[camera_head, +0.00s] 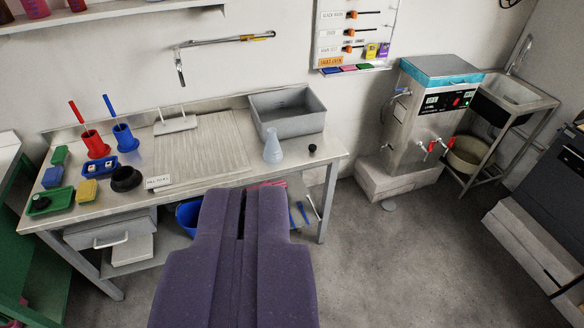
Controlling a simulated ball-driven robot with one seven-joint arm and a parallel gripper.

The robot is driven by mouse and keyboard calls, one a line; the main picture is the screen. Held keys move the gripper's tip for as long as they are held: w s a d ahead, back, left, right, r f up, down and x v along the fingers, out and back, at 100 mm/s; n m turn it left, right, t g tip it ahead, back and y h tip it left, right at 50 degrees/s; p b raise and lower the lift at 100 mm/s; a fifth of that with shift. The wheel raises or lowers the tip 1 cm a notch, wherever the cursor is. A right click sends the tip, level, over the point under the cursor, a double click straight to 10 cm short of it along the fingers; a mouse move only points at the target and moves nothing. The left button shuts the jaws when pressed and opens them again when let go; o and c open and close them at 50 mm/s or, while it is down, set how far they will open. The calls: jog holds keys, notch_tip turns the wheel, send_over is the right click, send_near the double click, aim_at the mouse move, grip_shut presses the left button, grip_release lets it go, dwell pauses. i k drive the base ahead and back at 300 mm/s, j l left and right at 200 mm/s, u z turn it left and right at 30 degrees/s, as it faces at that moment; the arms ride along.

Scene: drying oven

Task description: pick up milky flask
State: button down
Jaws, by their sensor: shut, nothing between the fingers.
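The milky flask (273,147) is a pale, cloudy cone with a narrow neck. It stands upright on the right part of the steel table (205,187), in front of a grey tub. My gripper (243,205) is the large purple shape at the bottom middle, pointing at the table. Its two fingers are together with only a thin dark slit between them, and it is empty. In the picture the flask is just beyond and right of the fingertips, apart from them. The gripper hides part of the table's front edge and the shelf below.
A grey tub (288,113) stands behind the flask and a small black stopper (312,149) lies right of it. Red (95,144) and blue (125,138) holders stand at the left. A steel water unit (420,115) stands right of the table. Open floor (400,260) lies at front right.

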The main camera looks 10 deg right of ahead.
aim_at(273, 153)
jog(key=k, duration=0.1)
jog(key=i, duration=0.95)
jog(key=i+j+z, duration=0.1)
jog(key=i, duration=0.8)
jog(key=i+j, duration=0.1)
jog(key=i, duration=0.85)
